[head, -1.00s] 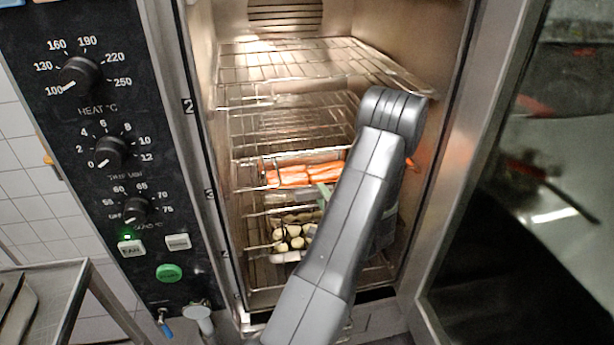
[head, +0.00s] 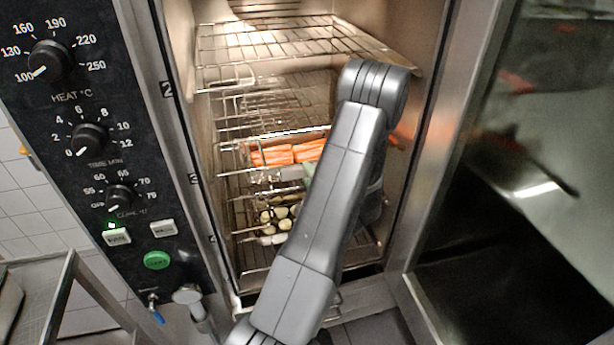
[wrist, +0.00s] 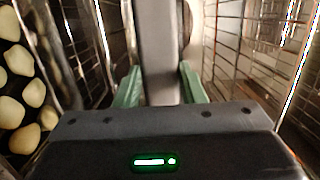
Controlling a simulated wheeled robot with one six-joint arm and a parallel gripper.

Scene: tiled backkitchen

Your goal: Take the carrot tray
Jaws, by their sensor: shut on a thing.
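The carrot tray (head: 282,173) sits on a middle rack inside the open oven, with orange carrots (head: 272,156) in it. My arm hides its right part in the head view. My gripper (head: 309,170) is at the tray's front edge, its green fingertips partly behind my arm. In the wrist view, the green fingers of my gripper (wrist: 160,84) stand on both sides of a grey metal rim (wrist: 157,45), which I take to be the tray's edge. They are shut on it. The carrots do not show in the wrist view.
A lower rack holds pale round vegetables (head: 274,215), also at left in the wrist view (wrist: 14,85). An empty wire rack (head: 290,40) is above. The oven door (head: 440,180) stands open on the right. The control panel (head: 85,120) is on the left.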

